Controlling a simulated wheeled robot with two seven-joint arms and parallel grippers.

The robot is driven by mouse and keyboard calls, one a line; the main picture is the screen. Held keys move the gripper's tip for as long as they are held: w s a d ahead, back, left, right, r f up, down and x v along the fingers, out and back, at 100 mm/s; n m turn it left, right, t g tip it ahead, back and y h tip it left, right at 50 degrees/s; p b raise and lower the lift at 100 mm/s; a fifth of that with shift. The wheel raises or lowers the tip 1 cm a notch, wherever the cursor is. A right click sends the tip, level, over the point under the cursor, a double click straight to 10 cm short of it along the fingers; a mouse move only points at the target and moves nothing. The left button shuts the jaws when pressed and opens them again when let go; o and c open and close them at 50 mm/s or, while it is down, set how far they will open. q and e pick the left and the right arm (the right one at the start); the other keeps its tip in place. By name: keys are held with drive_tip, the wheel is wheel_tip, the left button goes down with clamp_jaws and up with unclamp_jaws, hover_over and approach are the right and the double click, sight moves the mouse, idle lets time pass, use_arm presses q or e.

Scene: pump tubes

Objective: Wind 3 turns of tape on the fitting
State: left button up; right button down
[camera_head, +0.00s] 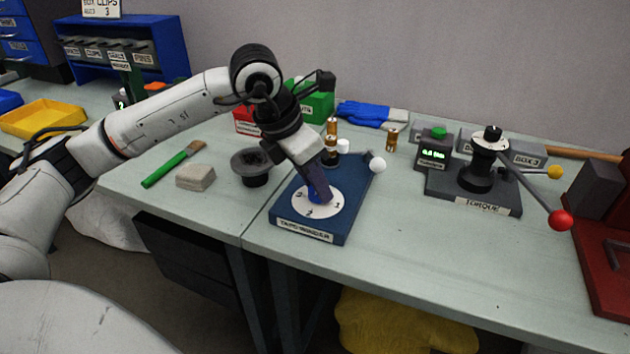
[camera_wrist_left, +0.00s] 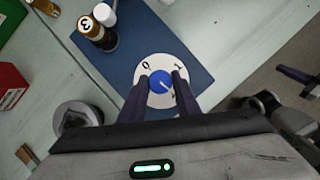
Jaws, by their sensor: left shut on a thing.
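The tape winder (camera_head: 285,213) is a blue board with a white numbered dial (camera_head: 302,209) near its front edge. A blue knob (camera_wrist_left: 160,81) sits in the dial's middle, with a small white mark on it. My left gripper (camera_head: 319,196) reaches down over the dial and is shut on the knob; in the wrist view its fingers lie on either side. Behind it, a brass fitting (camera_head: 330,145) stands on a dark base at the board's back; it also shows in the wrist view (camera_wrist_left: 90,28). A white piece (camera_head: 343,146) is beside it.
A grey funnel-like cup (camera_head: 252,163), a pale block (camera_head: 195,177) and a green-handled brush (camera_head: 172,165) lie left. The torque stand (camera_head: 478,190) stands right, its red-ended lever reaching forward.

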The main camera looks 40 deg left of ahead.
use_arm(q)
drive_tip(key=shift+m+g+h, duration=0.3)
drive_tip(key=shift+m+h, duration=0.3)
drive_tip(key=shift+m, duration=1.1)
drive_tip(key=shift+a, duration=0.1)
drive_tip(key=shift+w+m+g+h, duration=0.1)
drive_tip(key=shift+m+g+h, duration=0.4)
drive_tip(key=shift+m, duration=1.2)
drive_tip(key=shift+p, duration=0.3)
drive_tip(key=shift+w+r+m+g+p, duration=0.1)
drive_tip(key=shift+m+g+p, duration=0.25)
drive_tip(key=shift+m, duration=0.65)
drive_tip(key=shift+m+g+h, duration=0.25)
drive_tip(key=shift+m+h, duration=0.05)
drive_tip(key=shift+m, duration=0.4)
